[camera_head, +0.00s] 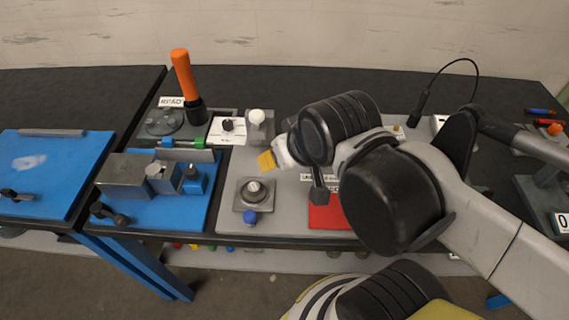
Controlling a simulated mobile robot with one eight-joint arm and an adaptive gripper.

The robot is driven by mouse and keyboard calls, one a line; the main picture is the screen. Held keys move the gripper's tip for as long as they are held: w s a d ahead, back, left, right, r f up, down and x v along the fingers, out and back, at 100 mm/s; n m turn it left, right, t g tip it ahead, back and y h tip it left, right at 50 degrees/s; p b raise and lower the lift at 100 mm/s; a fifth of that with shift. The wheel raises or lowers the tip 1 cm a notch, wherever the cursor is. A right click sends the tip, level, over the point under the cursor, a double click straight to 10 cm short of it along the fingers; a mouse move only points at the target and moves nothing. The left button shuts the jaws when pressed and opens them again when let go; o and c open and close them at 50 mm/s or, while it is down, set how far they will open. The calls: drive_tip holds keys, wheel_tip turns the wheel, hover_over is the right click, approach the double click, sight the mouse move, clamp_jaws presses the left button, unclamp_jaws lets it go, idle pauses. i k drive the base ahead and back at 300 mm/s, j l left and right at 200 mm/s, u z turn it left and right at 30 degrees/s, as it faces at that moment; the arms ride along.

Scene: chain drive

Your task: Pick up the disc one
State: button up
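No part in view is clearly readable as disc one. A dark grey round disc-like part (164,121) lies on a plate at the back left of the table. A round metal piece (255,190) sits on a square grey base in the middle, with a blue knob in front of it. My arm reaches in from the right over the table.
An orange-handled tool (185,80) stands upright at the back left. A blue tray (150,212) holds grey blocks. A red pad (328,214) lies near the front edge. A black cable stand (420,105) rises behind my arm. Another blue board (40,165) lies at far left.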

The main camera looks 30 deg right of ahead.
sight(254, 192)
drive_tip(key=k+j+z, duration=0.1)
drive_tip(key=j, duration=0.3)
drive_tip(key=k+j+z, duration=0.1)
drive_tip(key=j, duration=0.25)
drive_tip(key=k+j+z, duration=0.1)
drive_tip(key=j, duration=0.25)
drive_tip(key=k+j, duration=0.25)
drive_tip(key=k+j+z, duration=0.15)
drive_tip(key=j, duration=0.3)
